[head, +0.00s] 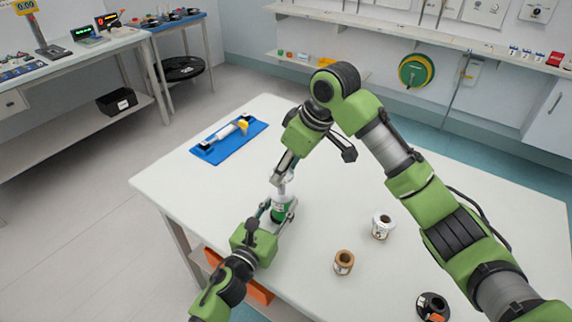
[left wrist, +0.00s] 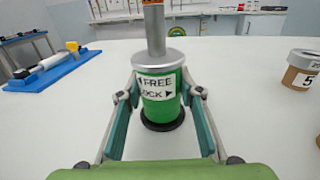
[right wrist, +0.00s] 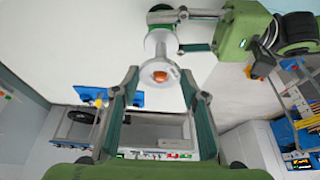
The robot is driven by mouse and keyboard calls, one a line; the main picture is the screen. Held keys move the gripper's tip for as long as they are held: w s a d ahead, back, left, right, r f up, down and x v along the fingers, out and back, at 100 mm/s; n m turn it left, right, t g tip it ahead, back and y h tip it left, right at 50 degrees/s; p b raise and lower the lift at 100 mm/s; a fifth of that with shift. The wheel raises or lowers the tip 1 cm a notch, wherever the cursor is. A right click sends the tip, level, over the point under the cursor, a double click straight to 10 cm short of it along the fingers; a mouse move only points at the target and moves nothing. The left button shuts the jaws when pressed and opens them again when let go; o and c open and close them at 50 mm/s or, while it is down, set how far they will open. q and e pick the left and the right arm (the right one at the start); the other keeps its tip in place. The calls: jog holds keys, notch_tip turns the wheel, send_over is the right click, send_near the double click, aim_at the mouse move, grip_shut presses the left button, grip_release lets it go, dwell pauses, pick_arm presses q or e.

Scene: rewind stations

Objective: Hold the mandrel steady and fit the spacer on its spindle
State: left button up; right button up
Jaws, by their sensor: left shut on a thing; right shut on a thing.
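The mandrel (head: 280,212) is a green cylinder with a silver top, standing upright on the white table. In the left wrist view the mandrel (left wrist: 158,88) shows a FREE/LOCK label, and its grey spindle (left wrist: 155,32) rises to an orange band at the picture's top edge. My left gripper (head: 277,207) is shut around the mandrel's sides. My right gripper (right wrist: 160,77) is shut on the pale, flanged spacer (right wrist: 151,72) above the mandrel. An orange tip shows in the spacer's hole. I cannot tell how far the spacer is over the spindle.
A blue tray (head: 215,153) with a white roller lies at the far left of the table (head: 330,205). The table's middle is mostly clear.

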aim_at(290, 179)
jog(key=shift+f, duration=2.95)
jog(key=o, duration=1.2)
jog(key=v, duration=1.2)
jog(key=shift+r, duration=0.1)
pick_arm(q)
jog(key=o, duration=1.3)
jog(key=shift+o, duration=0.2)
